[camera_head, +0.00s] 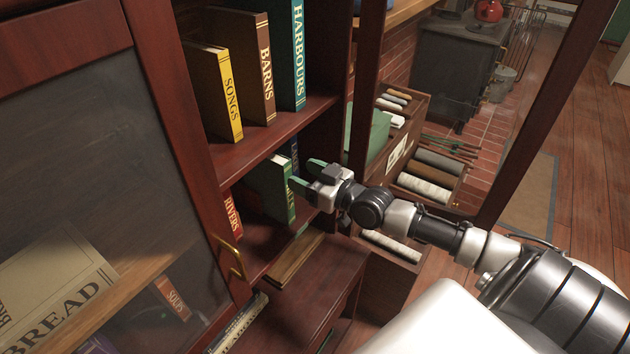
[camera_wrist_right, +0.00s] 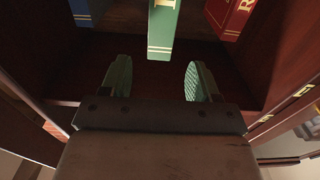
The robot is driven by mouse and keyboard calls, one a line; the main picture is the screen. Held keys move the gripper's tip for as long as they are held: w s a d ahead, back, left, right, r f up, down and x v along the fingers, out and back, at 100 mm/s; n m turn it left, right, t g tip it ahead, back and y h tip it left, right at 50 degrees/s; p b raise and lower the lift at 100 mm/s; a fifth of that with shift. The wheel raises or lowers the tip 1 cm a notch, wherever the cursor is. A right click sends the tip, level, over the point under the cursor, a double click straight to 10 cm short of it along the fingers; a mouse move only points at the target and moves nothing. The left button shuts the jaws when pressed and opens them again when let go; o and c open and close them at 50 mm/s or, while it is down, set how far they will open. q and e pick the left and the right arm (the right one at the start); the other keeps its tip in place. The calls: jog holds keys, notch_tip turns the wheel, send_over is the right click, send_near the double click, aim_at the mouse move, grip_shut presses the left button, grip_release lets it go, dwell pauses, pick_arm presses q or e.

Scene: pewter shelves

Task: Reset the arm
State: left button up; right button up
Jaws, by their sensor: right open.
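My right gripper (camera_head: 305,178) reaches into the lower shelf of the bookcase from the right in the head view. Its two green-padded fingers are apart, with nothing between them. A green book (camera_head: 270,190) stands upright on that shelf, just beyond the fingertips. In the right wrist view, the open gripper (camera_wrist_right: 158,80) faces the lower end of the green book's spine (camera_wrist_right: 162,30), which lies in line with the gap between the fingers. My left gripper is not in either view.
A red book (camera_head: 232,215) stands left of the green one, and a dark blue book (camera_head: 294,155) to its right. The upper shelf (camera_head: 300,120) holds several books. A glass door with a brass handle (camera_head: 228,257) is at left. A drawer unit (camera_head: 410,150) and stove (camera_head: 460,70) stand behind.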

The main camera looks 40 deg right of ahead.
jog(key=shift+v, duration=1.25)
